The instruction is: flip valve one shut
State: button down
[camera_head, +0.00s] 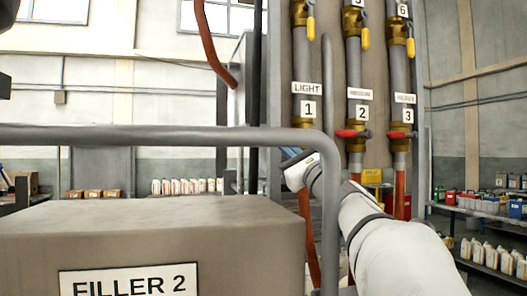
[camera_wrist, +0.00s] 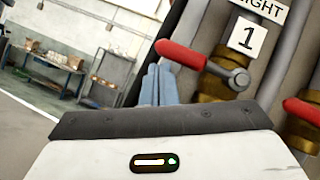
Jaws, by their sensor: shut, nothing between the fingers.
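Valve one's red lever (camera_wrist: 182,54) shows in the wrist view, below the "1" label. It points left from its grey pivot, across the pipe. Its brass body (camera_wrist: 212,88) is partly hidden by my gripper's housing. My gripper (camera_wrist: 157,72) is shut and empty. Its blue-grey fingers stand close below the lever's free end; I cannot tell if they touch it. In the head view my gripper (camera_head: 288,154) is below the "1" label, partly behind a grey rail, and the brass of valve one (camera_head: 303,122) shows above it, its lever not distinguishable.
Yellow-handled valves (camera_head: 364,38) sit higher up. The grey rail (camera_head: 160,136) and the "FILLER 2" box (camera_head: 150,240) are in front. Shelves with bottles stand at right.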

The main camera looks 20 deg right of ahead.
jog(key=s+f+b, duration=0.4)
jog(key=s+f, duration=0.4)
jog(key=f, duration=0.1)
jog(key=shift+s+a+b, duration=0.15)
jog(key=shift+s+b, duration=0.15)
jog(key=shift+s, duration=0.1)
